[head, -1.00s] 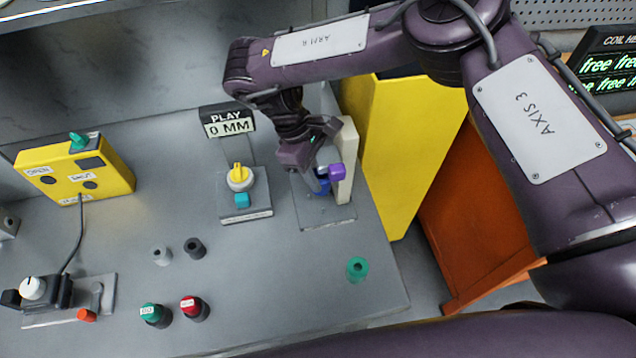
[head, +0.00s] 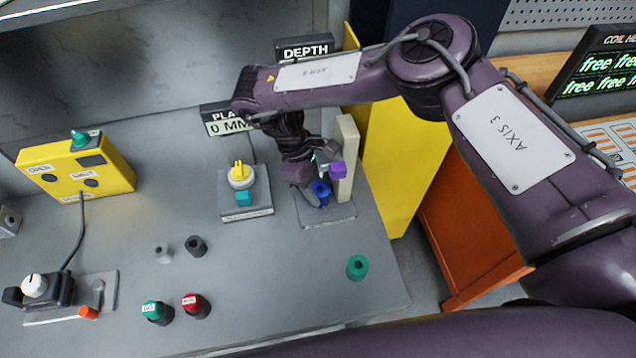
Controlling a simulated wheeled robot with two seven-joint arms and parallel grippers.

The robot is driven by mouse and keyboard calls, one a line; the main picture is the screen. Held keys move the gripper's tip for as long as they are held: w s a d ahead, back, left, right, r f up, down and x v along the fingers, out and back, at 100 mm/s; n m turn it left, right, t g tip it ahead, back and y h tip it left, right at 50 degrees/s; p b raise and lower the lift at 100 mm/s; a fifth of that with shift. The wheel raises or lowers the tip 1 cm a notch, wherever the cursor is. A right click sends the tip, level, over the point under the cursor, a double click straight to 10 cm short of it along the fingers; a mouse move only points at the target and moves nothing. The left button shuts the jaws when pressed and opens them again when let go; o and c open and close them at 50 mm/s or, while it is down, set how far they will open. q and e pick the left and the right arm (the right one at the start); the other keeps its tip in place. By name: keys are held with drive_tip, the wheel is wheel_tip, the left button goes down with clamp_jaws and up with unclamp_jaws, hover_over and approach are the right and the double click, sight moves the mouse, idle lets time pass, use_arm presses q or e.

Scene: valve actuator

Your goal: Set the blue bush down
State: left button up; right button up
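The blue bush (head: 321,194) is at the gauge stand on the grey bench, in front of a cream post with a purple block (head: 338,170). My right gripper (head: 312,192) points down at the bush from its left side and partly covers it. The fingertips are small and dark, so I cannot tell whether they grip the bush or only stand beside it. Whether the bush touches the stand's base plate (head: 342,212) is also unclear. My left gripper is not in view.
A yellow-knobbed unit (head: 241,178) stands left of the stand, with the PLAY display behind it. A green bush (head: 357,267), grey bush (head: 162,252) and dark bush (head: 196,246) stand in front.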

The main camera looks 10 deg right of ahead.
drive_tip(key=b+v, duration=0.1)
drive_tip(key=v, duration=1.1)
drive_tip(key=shift+b, duration=0.4)
drive_tip(key=shift+r, duration=0.1)
